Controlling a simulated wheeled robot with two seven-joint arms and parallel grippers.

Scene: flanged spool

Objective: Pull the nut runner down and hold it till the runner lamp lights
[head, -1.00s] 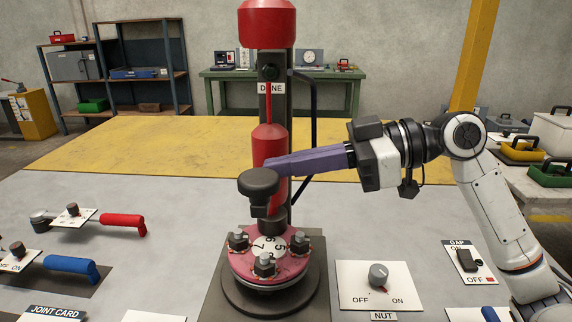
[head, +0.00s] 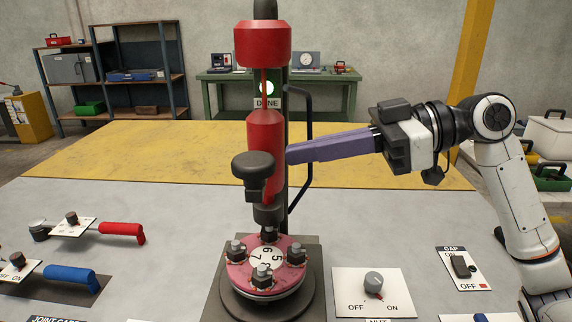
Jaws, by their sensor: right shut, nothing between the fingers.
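The nut runner (head: 265,135) is a red body on a black column, with a black knob handle (head: 253,168) at its front left. Its dark socket (head: 268,213) is over the rear nut of the pink flange (head: 240,268). I cannot tell whether they touch. My left gripper is not in view.
The NUT switch plate (head: 350,300) and the GAP switch plate (head: 454,254) lie at the right. Red (head: 122,231) and blue (head: 72,276) handled tools lie at the left. A black bent tube (head: 310,150) runs beside the column, near my fingers.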

